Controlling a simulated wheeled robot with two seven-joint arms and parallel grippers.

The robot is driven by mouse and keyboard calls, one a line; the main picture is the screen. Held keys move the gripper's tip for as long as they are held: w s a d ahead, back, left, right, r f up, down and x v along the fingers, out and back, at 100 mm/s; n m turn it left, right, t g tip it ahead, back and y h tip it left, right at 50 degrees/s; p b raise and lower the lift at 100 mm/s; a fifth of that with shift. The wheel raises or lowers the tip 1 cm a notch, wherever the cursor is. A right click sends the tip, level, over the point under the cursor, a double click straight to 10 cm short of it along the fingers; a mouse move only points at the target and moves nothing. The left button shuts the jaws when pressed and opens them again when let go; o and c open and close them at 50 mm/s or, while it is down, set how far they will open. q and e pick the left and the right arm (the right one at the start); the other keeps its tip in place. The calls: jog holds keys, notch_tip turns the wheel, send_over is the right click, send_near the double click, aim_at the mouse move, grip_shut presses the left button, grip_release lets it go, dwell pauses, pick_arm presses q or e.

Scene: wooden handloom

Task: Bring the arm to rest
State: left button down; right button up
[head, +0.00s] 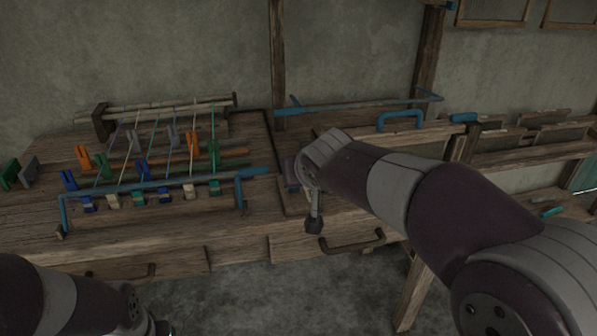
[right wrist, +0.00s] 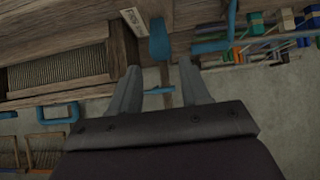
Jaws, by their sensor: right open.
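My right arm (head: 430,205) reaches in from the right over the wooden loom bench (head: 240,228). In the right wrist view my right gripper (right wrist: 160,88) has its two grey fingers apart, with nothing between them but the background. In the head view the gripper is mostly hidden by the wrist. My left arm (head: 75,300) shows only in the lower left corner, and its gripper is not clearly visible.
A blue-barred rack (head: 150,185) with coloured clips and threads stands at the left of the bench. A blue handle (head: 400,115) sits at the back right. The wrist view shows a ribbed panel (right wrist: 60,72) and a lettered tag (right wrist: 133,22). Floor (head: 270,290) in front is clear.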

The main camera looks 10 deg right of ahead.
jog(key=shift+s+r, duration=0.45)
jog(key=shift+s, duration=0.05)
jog(key=s+d+f+g, duration=0.3)
jog(key=s+f+g, duration=0.1)
jog(key=s+f, duration=0.6)
jog(key=s+d+f+g, duration=0.4)
jog(key=s+f+g, duration=0.1)
jog(key=s+f, duration=0.6)
notch_tip(320, 180, up, 27)
jog(key=p, duration=2.7)
jog(key=shift+w+t, duration=0.3)
jog(key=shift+w, duration=0.05)
